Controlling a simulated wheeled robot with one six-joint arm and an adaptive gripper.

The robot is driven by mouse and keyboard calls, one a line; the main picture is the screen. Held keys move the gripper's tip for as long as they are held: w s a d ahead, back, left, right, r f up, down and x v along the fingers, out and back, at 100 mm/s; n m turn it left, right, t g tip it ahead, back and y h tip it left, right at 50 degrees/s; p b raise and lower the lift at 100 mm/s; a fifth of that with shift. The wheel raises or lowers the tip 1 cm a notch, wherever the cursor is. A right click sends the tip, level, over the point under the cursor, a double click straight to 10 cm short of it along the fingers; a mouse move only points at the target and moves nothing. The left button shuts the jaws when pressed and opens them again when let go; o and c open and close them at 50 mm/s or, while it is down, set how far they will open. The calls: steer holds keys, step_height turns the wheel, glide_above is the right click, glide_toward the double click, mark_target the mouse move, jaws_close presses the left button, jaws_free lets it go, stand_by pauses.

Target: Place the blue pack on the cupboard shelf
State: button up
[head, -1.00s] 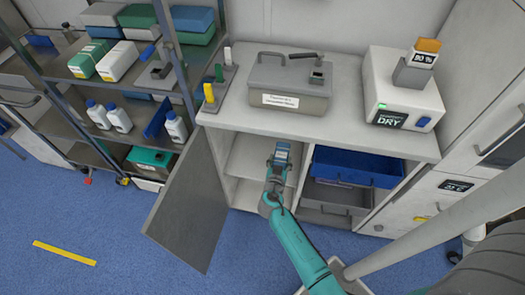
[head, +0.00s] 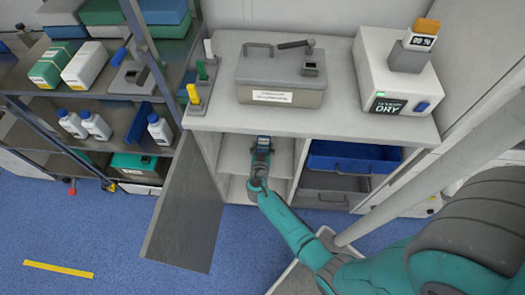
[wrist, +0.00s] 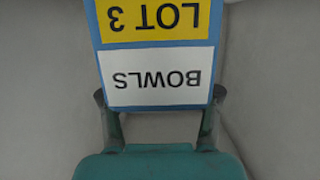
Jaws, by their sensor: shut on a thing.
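The blue pack (wrist: 156,57) fills the upper middle of the wrist view. It bears a yellow "LOT 3" label and a white "BOWLS" label, both upside down there. My gripper (wrist: 160,105) is shut on it, one finger at each side of its near end. In the head view my gripper (head: 261,158) is at the open front of the cupboard (head: 236,150), with the pack (head: 263,141) ahead of it and mostly hidden. The cupboard shelf (head: 283,165) shows around the gripper. I cannot tell whether the pack touches it.
The cupboard door (head: 185,215) stands open on the left. A grey case (head: 282,80) and a white dryer unit (head: 385,85) stand on the counter above. A stocked rack (head: 80,120) is at the left.

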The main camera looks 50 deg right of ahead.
steer(key=shift+f, duration=1.6)
steer(key=o, duration=1.4)
steer(key=shift+s+a, duration=0.1)
steer(key=v, duration=1.1)
steer(key=shift+s+a+r, duration=0.2)
steer(key=shift+a+r, duration=0.05)
steer(key=shift+a, duration=0.05)
